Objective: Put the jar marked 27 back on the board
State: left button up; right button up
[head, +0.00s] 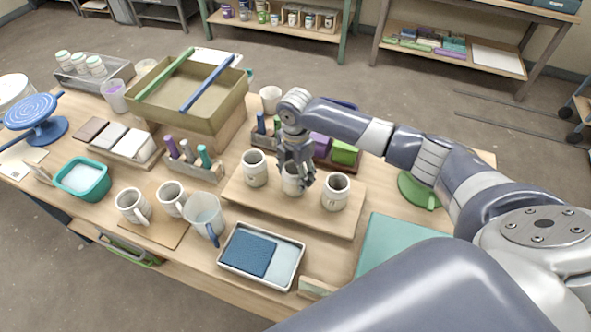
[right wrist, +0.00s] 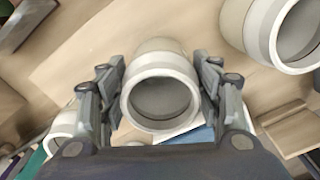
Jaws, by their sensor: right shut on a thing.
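My right gripper (head: 297,178) points down over the wooden board (head: 285,212) and is shut on a pale jar (head: 292,187). In the right wrist view the gripper (right wrist: 162,95) has a finger on each side of this jar (right wrist: 160,92), which looks empty. The held jar is between two similar jars, one on the left (head: 255,168) and one on the right (head: 336,192), both upright on the board. I cannot tell whether its base touches the board. No number is readable on it. My left gripper is not in view.
A tray with a blue sponge (head: 248,254) lies in front of the board. A clear pitcher (head: 205,216) and mugs (head: 132,205) stand at left. Behind are a tool caddy (head: 345,153) and a large bin (head: 188,92). A teal mat (head: 400,243) lies at right.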

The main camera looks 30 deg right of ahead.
aim_at(295, 172)
jog(key=shift+f, duration=0.15)
jog(key=o, duration=1.3)
notch_tip(295, 172, up, 12)
jog(key=b, duration=0.2)
jog(key=shift+r, duration=0.2)
jog(key=shift+a+f, duration=0.1)
